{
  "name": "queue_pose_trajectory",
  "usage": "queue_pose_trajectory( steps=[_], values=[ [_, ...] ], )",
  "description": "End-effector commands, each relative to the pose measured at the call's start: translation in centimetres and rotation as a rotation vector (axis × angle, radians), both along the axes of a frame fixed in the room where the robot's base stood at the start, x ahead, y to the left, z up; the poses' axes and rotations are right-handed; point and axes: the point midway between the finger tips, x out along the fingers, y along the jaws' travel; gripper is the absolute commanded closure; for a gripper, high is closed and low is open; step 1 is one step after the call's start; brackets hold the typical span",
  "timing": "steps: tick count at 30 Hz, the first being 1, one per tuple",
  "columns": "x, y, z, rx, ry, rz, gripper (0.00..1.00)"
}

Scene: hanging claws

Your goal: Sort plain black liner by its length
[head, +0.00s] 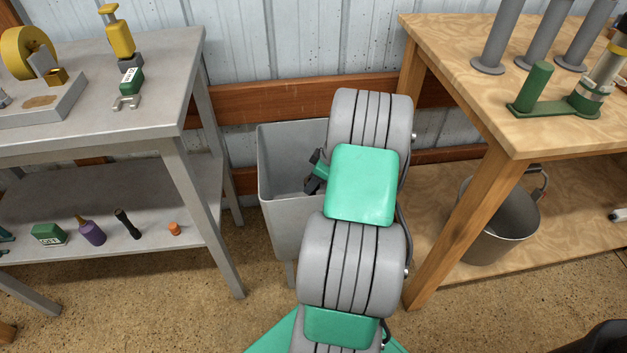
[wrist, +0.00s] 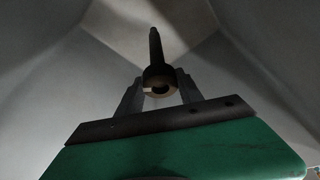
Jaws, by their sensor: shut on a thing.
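My gripper (wrist: 160,88) is shut on a black liner (wrist: 155,58). The liner has a wider head with a round opening facing the wrist camera, and a narrower dark tube pointing away. Its full length cannot be judged from this angle. In the head view my gripper (head: 313,182) is small and partly hidden behind my arm, at the mouth of a grey bin (head: 282,215). The bin's pale inner walls (wrist: 245,70) surround the liner in the wrist view. The liner is not clearly visible in the head view.
The left grey bench (head: 150,110) holds a yellow device (head: 118,38); its lower shelf holds a green box (head: 48,234), purple bottle (head: 91,231), black cylinder (head: 127,222) and orange piece (head: 174,229). The right wooden table (head: 450,75) holds grey tubes (head: 500,38) and a green stand (head: 533,88). A bucket (head: 500,225) stands below.

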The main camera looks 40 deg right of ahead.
Motion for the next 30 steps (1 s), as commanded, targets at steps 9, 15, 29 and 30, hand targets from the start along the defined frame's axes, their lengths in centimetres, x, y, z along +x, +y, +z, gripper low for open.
queue_pose_trajectory(
  steps=[9,15,29,30],
  values=[
    [0.0,0.0,-1.1,0.000,0.000,0.000,1.00],
    [0.0,0.0,-1.7,0.000,0.000,0.000,1.00],
    [0.0,0.0,-3.1,0.000,0.000,0.000,1.00],
    [0.0,0.0,-3.2,0.000,0.000,0.000,1.00]
  ],
)
